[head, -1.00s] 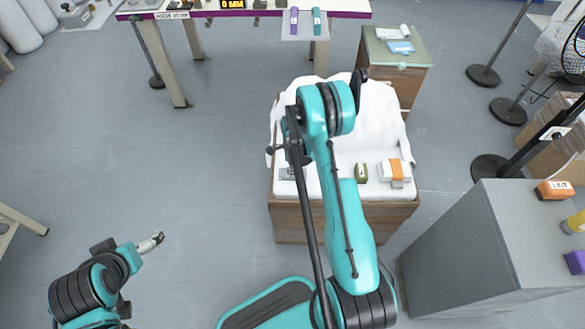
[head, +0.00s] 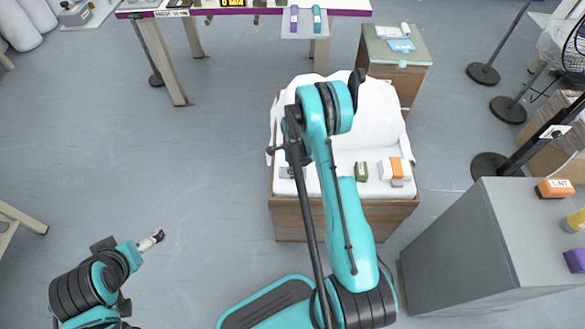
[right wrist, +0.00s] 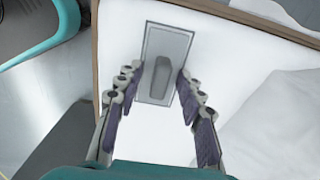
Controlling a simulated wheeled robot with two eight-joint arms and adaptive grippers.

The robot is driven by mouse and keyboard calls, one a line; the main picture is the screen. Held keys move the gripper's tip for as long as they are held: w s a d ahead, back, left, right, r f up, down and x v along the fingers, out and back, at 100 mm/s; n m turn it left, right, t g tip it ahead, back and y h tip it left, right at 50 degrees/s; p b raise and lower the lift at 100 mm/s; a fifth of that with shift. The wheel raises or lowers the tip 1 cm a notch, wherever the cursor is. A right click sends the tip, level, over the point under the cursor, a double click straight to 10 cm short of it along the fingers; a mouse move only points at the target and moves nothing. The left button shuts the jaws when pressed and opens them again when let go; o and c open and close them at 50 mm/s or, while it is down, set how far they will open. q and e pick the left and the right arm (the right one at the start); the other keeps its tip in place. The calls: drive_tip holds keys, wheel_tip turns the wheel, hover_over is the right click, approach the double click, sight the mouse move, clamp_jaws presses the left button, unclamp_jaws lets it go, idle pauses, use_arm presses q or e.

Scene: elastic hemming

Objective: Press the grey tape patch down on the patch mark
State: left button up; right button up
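In the right wrist view a dark grey elongated piece (right wrist: 160,82), which looks like the tape patch, lies over a lighter grey outlined rectangle (right wrist: 172,40), which looks like the patch mark, on a white surface. My right gripper (right wrist: 158,74) is open above it, one finger on each side, with gaps between the fingers and the piece. I cannot tell whether the piece lies fully flat. In the head view the grey rectangle (head: 286,173) is partly hidden by my right arm, and the right fingers cannot be made out. My left gripper (head: 151,241) is far off at the lower left, over the floor.
White cloth (head: 380,110) bunches behind the work area on the wooden box (head: 345,222). A green item (head: 361,171) and an orange-and-white item (head: 396,167) sit to the right. A grey cabinet (head: 450,245) stands at right.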

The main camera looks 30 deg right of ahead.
wheel_tip(320, 180, up, 12)
idle(0.6)
idle(0.5)
drive_tip(key=s+a+r+n+t, duration=0.25)
drive_tip(key=a+r+n, duration=0.2)
drive_tip(key=r, duration=0.35)
drive_tip(key=s+a+r+n+t, duration=0.1)
drive_tip(key=s+a+r+n, duration=0.3)
drive_tip(key=r+n, duration=0.3)
drive_tip(key=s+a+r+n+t, duration=0.2)
drive_tip(key=s+a+r+n, duration=0.1)
drive_tip(key=s+n, duration=0.3)
drive_tip(key=s+a+r+n+t, duration=0.1)
drive_tip(key=s+a+r+n, duration=0.2)
drive_tip(key=s+n, duration=0.3)
drive_tip(key=shift+s+a+r+n+t, duration=0.15)
drive_tip(key=shift+s+a+n+t, duration=0.05)
drive_tip(key=shift+a+n+t, duration=0.2)
